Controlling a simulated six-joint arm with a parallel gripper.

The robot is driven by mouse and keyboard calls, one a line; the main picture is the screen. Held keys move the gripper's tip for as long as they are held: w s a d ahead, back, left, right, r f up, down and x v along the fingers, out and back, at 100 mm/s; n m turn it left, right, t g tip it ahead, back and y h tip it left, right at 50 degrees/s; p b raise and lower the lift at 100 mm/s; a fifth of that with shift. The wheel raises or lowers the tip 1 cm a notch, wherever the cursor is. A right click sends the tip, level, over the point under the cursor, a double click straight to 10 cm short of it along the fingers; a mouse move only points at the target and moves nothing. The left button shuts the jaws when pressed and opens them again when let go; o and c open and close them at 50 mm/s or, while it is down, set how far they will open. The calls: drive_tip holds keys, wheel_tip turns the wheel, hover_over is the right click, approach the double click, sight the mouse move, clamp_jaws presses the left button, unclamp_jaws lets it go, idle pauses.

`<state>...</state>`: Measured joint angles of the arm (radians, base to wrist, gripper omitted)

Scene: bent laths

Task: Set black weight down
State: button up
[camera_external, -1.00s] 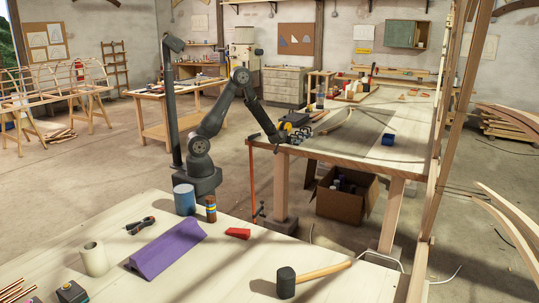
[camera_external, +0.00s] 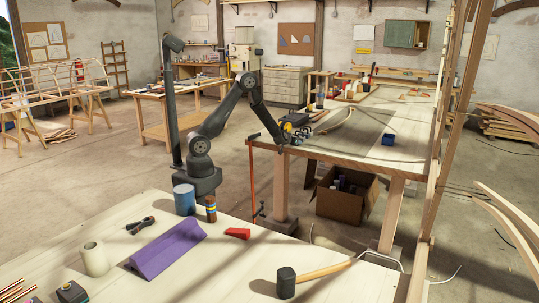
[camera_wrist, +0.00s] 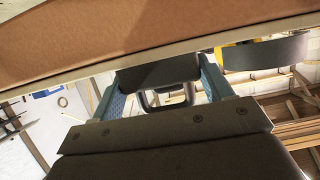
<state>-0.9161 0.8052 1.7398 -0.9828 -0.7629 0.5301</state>
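A dark block with a loop-shaped handle, which looks like the black weight (camera_wrist: 158,74), sits between the two blue-grey fingers of my gripper (camera_wrist: 161,88) in the wrist view. The fingers lie against its sides, so my gripper appears shut on it. In the external view my gripper (camera_external: 287,136) is small, at the near left corner of the far workbench (camera_external: 350,152). The weight cannot be made out clearly there, and whether it touches the bench top cannot be told.
A curved lath (camera_external: 341,122) lies on the bench beside my gripper. A blue block (camera_external: 388,140) stands further right. A red clamp bar (camera_external: 252,180) hangs at the bench's left edge. A cardboard box (camera_external: 342,200) stands below. The bench top around the blue block is largely clear.

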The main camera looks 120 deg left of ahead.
drive_tip(key=shift+r, duration=0.1)
drive_tip(key=c, duration=1.1)
drive_tip(key=shift+r, duration=0.75)
wheel_tip(320, 180, up, 3)
drive_tip(key=shift+w+d+f, duration=0.1)
drive_tip(key=shift+w+d+r, duration=0.95)
drive_tip(key=shift+d+r, duration=0.15)
drive_tip(key=shift+d, duration=0.55)
drive_tip(key=shift+w+d+r, duration=1)
drive_tip(key=shift+d+r, duration=0.15)
drive_tip(key=shift+d, duration=0.5)
drive_tip(key=shift+w+d+r, duration=0.95)
drive_tip(key=shift+d+r, duration=0.15)
drive_tip(key=shift+d, duration=0.55)
